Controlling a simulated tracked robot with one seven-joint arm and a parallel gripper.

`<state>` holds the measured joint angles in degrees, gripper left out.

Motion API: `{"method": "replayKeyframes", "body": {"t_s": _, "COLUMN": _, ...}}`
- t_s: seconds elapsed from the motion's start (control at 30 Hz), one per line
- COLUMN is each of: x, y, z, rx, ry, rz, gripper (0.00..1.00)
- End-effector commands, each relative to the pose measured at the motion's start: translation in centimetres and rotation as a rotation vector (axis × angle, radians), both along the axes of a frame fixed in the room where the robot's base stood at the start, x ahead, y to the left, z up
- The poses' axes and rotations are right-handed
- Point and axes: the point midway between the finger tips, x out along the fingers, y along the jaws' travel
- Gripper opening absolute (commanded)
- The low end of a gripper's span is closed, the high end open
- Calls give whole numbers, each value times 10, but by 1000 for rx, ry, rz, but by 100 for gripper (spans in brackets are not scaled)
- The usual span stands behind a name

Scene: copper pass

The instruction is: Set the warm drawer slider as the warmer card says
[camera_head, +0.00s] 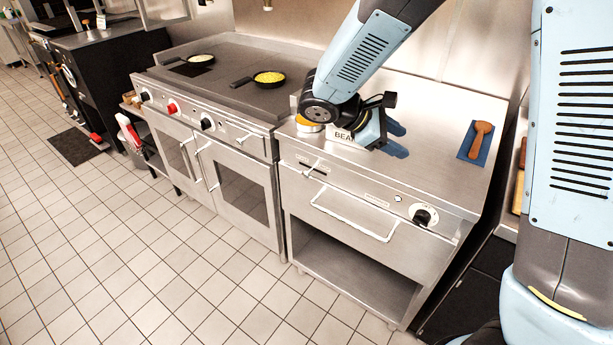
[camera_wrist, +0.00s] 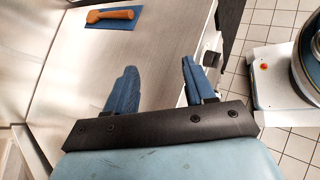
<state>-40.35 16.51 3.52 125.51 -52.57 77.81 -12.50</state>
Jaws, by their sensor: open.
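The warming drawer unit (camera_head: 350,184) stands at centre right with a steel top. A slider with a pale knob (camera_head: 309,173) sits in a slot at the left of its front panel. A white card (camera_head: 343,136) stands on the top, partly hidden by my gripper; only "BEA" reads, and I cannot tell whether it is the warmer card. My gripper (camera_head: 396,141) is above the unit's top, behind and right of the slider. It is open and empty; its two blue fingers (camera_wrist: 160,82) are apart in the wrist view.
The drawer has a long bar handle (camera_head: 354,221) and a black dial (camera_head: 424,216) at right. An orange-and-white round container (camera_head: 307,124) stands left of the card. A range with two pans (camera_head: 269,77) adjoins at left. The tiled floor is clear in front.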

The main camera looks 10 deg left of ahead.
Motion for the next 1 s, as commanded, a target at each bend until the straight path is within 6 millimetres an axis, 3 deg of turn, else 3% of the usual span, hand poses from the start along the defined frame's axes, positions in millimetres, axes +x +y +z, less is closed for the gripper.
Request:
{"method": "replayKeyframes", "body": {"t_s": 0.37, "x": 12, "y": 118, "z": -78, "rx": -369, "ry": 68, "rz": 405, "gripper": 54}}
{"method": "replayKeyframes", "body": {"t_s": 0.7, "x": -18, "y": 224, "z": -164, "rx": -672, "ry": 59, "rz": 759, "gripper": 54}}
{"method": "replayKeyframes", "body": {"t_s": 0.8, "x": -31, "y": 248, "z": -186, "rx": -740, "ry": 47, "rz": 841, "gripper": 54}}
{"method": "replayKeyframes", "body": {"t_s": 1.0, "x": -48, "y": 273, "z": -212, "rx": -816, "ry": 29, "rz": 936, "gripper": 54}}
